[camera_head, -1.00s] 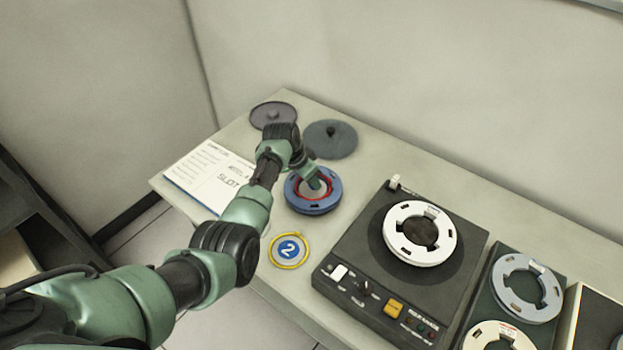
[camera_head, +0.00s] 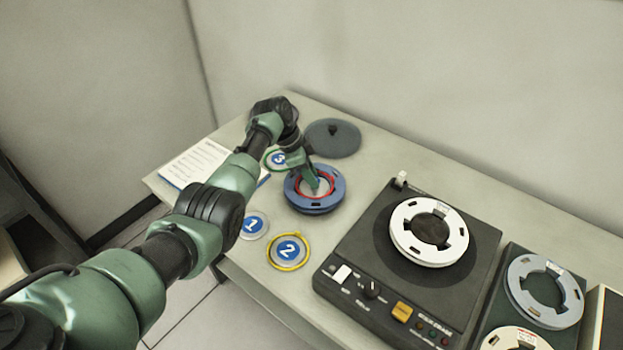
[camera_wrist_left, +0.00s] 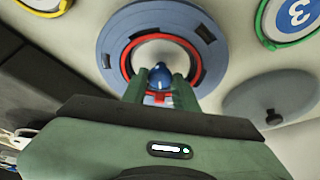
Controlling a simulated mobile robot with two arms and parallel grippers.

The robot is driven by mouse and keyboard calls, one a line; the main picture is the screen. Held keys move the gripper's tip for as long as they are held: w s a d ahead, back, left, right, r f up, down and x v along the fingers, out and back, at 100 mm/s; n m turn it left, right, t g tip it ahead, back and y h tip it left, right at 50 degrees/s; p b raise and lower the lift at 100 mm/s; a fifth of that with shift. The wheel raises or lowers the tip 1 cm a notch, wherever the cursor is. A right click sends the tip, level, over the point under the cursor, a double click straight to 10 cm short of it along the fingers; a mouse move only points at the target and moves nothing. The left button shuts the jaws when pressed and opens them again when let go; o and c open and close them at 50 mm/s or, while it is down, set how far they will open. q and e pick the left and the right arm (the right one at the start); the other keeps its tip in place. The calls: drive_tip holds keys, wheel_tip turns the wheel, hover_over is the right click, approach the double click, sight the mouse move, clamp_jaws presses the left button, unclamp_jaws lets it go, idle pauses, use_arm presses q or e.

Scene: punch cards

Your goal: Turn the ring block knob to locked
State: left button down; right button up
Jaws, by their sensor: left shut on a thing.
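The ring block (camera_head: 312,206) is a blue-grey round piece with a red inner ring, lying on the table left of the black machine. It also shows in the left wrist view (camera_wrist_left: 114,42). My left gripper (camera_head: 318,187) reaches down into its centre. In the left wrist view, the two green fingers (camera_wrist_left: 159,88) are shut on a small blue knob (camera_wrist_left: 160,73) at the middle of the ring. The knob's lower part is hidden by the fingers, and I cannot read its locked mark. My right gripper is not in view.
Round markers 1 (camera_head: 252,225), 2 (camera_head: 289,250) and 3 (camera_head: 276,159) lie around the block. A dark lidded disc (camera_head: 333,138) lies behind it. The black machine (camera_head: 345,252) with a white ring (camera_head: 429,232) stands to the right. A printed card (camera_head: 190,165) lies left.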

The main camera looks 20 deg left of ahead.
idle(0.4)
use_arm(q)
drive_tip(key=c, duration=1.1)
unclamp_jaws()
drive_tip(key=v, duration=0.8)
drive_tip(key=shift+b, duration=0.3)
drive_tip(key=shift+f, duration=0.1)
